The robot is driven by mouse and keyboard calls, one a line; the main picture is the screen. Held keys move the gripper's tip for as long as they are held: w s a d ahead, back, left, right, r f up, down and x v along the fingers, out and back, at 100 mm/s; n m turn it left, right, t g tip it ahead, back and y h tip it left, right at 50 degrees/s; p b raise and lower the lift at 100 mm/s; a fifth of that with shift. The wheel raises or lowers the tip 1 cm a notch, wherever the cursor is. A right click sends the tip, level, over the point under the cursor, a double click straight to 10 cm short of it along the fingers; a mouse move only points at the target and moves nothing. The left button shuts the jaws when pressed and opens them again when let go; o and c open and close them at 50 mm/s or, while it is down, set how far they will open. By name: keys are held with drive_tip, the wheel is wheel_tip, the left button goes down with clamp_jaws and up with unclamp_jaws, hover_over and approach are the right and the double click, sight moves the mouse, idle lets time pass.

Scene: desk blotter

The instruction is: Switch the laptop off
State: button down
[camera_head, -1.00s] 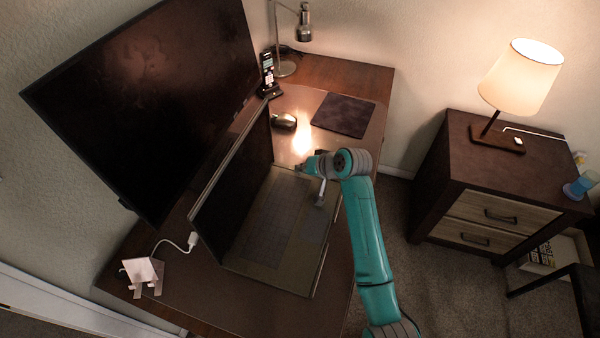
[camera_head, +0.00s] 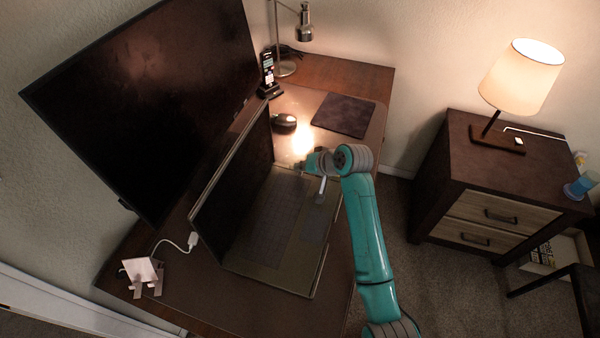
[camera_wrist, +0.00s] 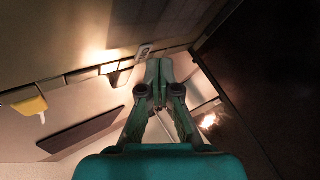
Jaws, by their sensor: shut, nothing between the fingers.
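The open laptop (camera_head: 285,250) sits on the desk with its dark screen (camera_head: 232,190) raised on the left and its keyboard deck facing up. My gripper (camera_head: 305,166) is at the far end of the deck, its tips partly hard to make out in the head view. In the wrist view my gripper (camera_wrist: 159,76) has its fingers together and empty, close to the laptop deck (camera_wrist: 60,45). A small light rectangle (camera_wrist: 145,51) lies on the deck just beside the fingertips. Whether the fingers touch the deck cannot be told.
A large dark monitor (camera_head: 145,95) stands behind the laptop. A mouse (camera_head: 284,121), a dark mouse pad (camera_head: 343,114), a phone on a stand (camera_head: 268,75) and a desk lamp (camera_head: 304,25) are at the far end. A nightstand (camera_head: 500,170) stands right, across a floor gap.

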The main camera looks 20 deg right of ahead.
sight(301, 174)
drive_tip(key=shift+r, duration=2.5)
